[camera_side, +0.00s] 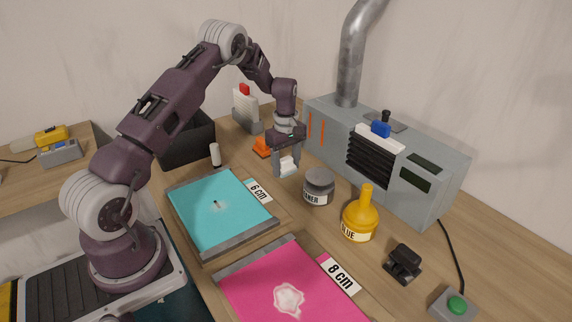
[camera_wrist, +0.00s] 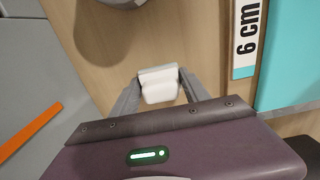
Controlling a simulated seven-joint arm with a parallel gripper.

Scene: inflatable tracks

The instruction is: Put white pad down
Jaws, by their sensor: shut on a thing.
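The white pad (camera_side: 287,163) is held between the fingers of my gripper (camera_side: 286,168), above the wooden table between the cyan sheet and the grey machine. In the wrist view the white pad (camera_wrist: 158,83) shows as a small white block with my gripper (camera_wrist: 158,88) shut on it from both sides. In the side view the fingers partly hide the pad. I cannot tell exactly how high it is above the table.
A grey cleaner jar (camera_side: 318,187) and yellow glue bottle (camera_side: 360,215) stand right of the gripper. The cyan sheet (camera_side: 190,215) marked 6 cm and pink sheet (camera_side: 250,290) marked 8 cm lie nearby. The grey machine (camera_side: 440,190) is behind. An orange item (camera_side: 262,147) lies left of the gripper.

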